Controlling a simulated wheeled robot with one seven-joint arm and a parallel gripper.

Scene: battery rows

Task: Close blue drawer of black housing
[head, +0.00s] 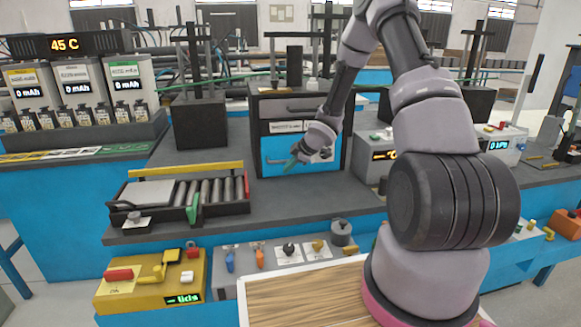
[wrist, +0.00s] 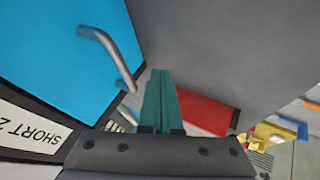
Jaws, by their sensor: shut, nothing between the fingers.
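The black housing (head: 297,104) stands on the grey bench in the middle of the head view. Its lower front is the blue drawer (head: 274,146), partly hidden by my gripper and wrist. In the wrist view the blue drawer front (wrist: 72,45) fills the upper left, with a metal bar handle (wrist: 108,58). How far the drawer stands out is unclear. My gripper (head: 292,163) is in front of the drawer, low on its left half. In the wrist view its green fingers (wrist: 161,80) are shut and empty, beside the handle; I cannot tell whether they touch it.
A roller tray (head: 180,195) lies on the bench to the left. A grey instrument box (head: 372,168) stands close right of the housing. Yellow (head: 150,280) and grey control panels line the bench's front. Bare bench (head: 290,207) lies before the drawer.

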